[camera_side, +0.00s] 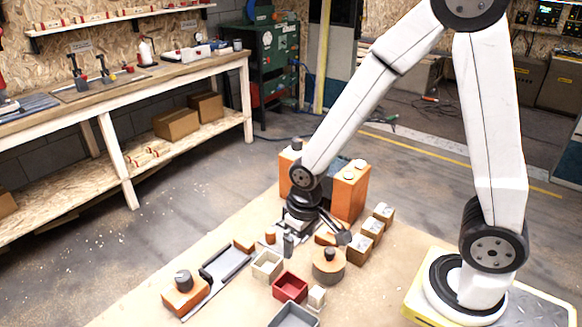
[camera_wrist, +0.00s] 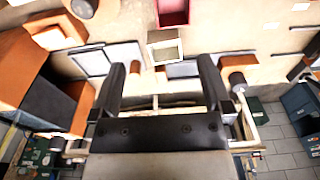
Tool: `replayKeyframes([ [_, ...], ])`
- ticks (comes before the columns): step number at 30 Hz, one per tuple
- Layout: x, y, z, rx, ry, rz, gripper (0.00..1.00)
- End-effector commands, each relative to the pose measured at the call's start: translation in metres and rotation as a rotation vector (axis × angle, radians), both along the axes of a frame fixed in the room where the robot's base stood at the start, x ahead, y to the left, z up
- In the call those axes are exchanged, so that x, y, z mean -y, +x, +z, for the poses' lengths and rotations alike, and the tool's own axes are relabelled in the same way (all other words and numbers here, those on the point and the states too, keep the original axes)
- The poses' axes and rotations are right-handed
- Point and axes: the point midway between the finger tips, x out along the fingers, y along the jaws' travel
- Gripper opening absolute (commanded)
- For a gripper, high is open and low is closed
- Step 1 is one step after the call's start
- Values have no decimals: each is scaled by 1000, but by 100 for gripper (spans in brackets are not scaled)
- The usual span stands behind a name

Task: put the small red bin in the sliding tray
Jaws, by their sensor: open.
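The small red bin (camera_side: 290,287) stands upright on the table in front of my gripper in the side view. In the wrist view the red bin (camera_wrist: 173,12) shows at the top edge, partly cut off. A long, shallow dark grey tray (camera_side: 228,263), which looks like the sliding tray, lies to the left of the bins. My gripper (camera_side: 315,240) hangs low over the table, behind the bins. In the wrist view my gripper (camera_wrist: 162,64) has its two black fingers wide apart, with nothing held between them. The red bin is beyond the fingertips, apart from them.
A cream bin (camera_side: 267,265) stands between the red bin and my gripper. A round wooden piece with a dark knob (camera_side: 328,265) is to the right. An orange arch block (camera_side: 350,190) is close behind my gripper. A grey bin (camera_side: 294,316) is at the front edge.

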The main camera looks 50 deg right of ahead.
Motion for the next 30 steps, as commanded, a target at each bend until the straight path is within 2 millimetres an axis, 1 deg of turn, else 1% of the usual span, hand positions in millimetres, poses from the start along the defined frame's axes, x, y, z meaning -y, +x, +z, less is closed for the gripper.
replayKeyframes([
  [1, 6, -3, 8, 23, 1, -3, 100],
  [3, 14, -8, 17, 52, 1, -4, 100],
  [9, 31, -22, 36, 121, -5, -4, 100],
  [13, 36, -27, 42, 145, -8, -2, 100],
  [17, 38, -29, 43, 151, -10, -1, 100],
  [20, 38, -29, 43, 151, -10, 0, 71],
  [21, 38, -29, 43, 151, -10, 0, 59],
  [22, 38, -29, 43, 151, -10, 0, 49],
  [23, 38, -29, 43, 151, -10, 0, 46],
  [24, 38, -29, 43, 151, -10, 0, 33],
  [25, 38, -29, 43, 151, -10, 0, 24],
  [30, 38, -29, 43, 150, -10, 0, 24],
])
